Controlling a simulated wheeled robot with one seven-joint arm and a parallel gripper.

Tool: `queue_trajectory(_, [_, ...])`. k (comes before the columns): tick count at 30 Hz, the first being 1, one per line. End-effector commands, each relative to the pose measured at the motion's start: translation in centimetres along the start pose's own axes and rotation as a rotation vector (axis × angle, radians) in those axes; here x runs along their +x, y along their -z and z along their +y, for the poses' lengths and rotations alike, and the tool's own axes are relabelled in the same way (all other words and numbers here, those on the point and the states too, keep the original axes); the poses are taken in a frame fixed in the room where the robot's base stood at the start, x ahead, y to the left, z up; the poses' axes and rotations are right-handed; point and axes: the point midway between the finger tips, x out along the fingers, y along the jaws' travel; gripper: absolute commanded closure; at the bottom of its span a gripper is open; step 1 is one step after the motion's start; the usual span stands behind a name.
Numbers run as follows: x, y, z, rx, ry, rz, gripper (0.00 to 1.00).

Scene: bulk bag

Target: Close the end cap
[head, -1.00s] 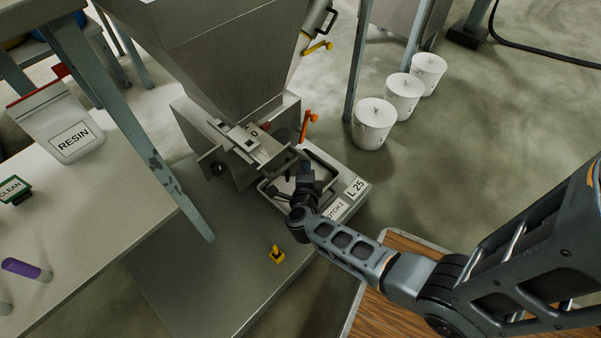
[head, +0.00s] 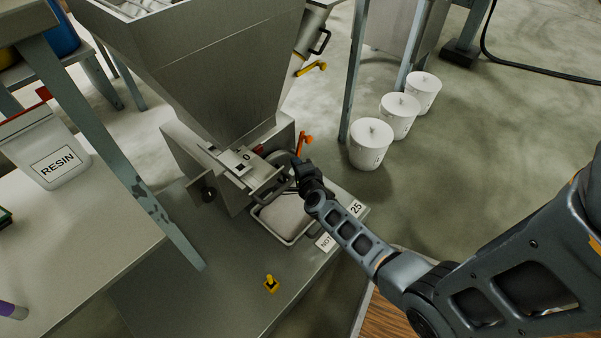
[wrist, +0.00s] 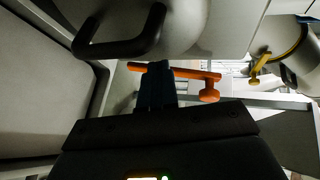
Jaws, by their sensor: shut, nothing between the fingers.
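The end cap (head: 281,158) is a round grey cap at the lower end of the hopper's spout, partly hidden behind my gripper. In the wrist view the grey cap (wrist: 195,32) fills the top, with its black bar handle (wrist: 125,47) at upper left. An orange latch lever (head: 304,144) stands beside the spout; in the wrist view the lever (wrist: 208,92) lies just beyond my fingers. My gripper (head: 297,164) is shut and empty, close beside the cap. I cannot tell whether it touches the cap, or how far the cap stands open.
A tray (head: 286,238) of pale material sits below the spout. The steel hopper (head: 215,65) rises above. A second spout with a yellow lever (head: 311,68) is behind. White buckets (head: 371,145) stand on the floor at right. A post (head: 130,165) and bench are at left.

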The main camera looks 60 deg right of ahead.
Motion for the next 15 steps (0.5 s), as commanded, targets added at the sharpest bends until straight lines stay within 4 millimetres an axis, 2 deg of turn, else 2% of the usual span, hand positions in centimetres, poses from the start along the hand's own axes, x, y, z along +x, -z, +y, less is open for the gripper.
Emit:
queue_trajectory(6, [1.4, -0.2, -0.4, 0.001, 0.0, 0.002, 1.0])
queue_trajectory(15, [2.0, -0.4, -0.6, 0.001, 0.0, 0.001, 1.0])
